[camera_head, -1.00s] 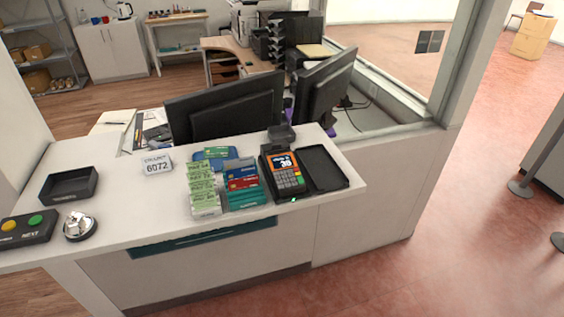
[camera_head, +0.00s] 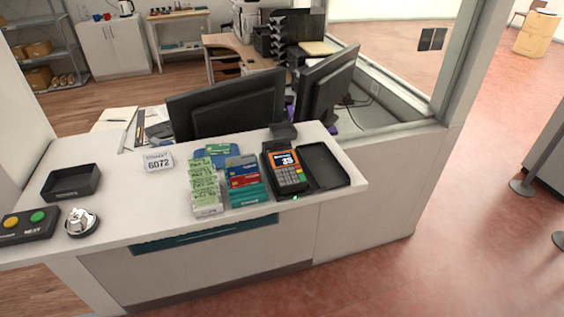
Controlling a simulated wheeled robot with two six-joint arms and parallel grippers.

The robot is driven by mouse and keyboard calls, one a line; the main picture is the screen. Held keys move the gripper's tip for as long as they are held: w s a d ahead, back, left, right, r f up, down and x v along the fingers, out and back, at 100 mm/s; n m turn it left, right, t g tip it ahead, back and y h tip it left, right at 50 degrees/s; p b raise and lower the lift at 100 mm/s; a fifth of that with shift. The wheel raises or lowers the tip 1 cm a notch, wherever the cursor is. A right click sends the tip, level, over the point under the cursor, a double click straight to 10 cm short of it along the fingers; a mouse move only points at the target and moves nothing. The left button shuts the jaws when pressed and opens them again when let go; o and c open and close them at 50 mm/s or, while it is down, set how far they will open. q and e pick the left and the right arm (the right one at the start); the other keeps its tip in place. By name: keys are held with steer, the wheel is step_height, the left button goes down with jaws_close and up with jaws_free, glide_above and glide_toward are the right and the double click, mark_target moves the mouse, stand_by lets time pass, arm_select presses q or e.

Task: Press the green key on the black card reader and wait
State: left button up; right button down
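The black card reader (camera_head: 285,171) stands on the white counter, right of the middle. Its screen (camera_head: 286,160) is lit orange and dark with white figures too small to read surely. Its keypad (camera_head: 291,178) lies below the screen, with a small green key (camera_head: 298,183) at its lower right. A small green light shows at the reader's front edge. Nothing touches the reader. Neither of my grippers is in view.
A black tray (camera_head: 343,183) lies right of the reader; card and slip holders (camera_head: 243,180) stand left. Further left are a number plate (camera_head: 158,162), another black tray (camera_head: 72,194), a bell (camera_head: 82,222) and a two-button box (camera_head: 30,226). Monitors (camera_head: 228,104) stand behind. The counter's left middle is clear.

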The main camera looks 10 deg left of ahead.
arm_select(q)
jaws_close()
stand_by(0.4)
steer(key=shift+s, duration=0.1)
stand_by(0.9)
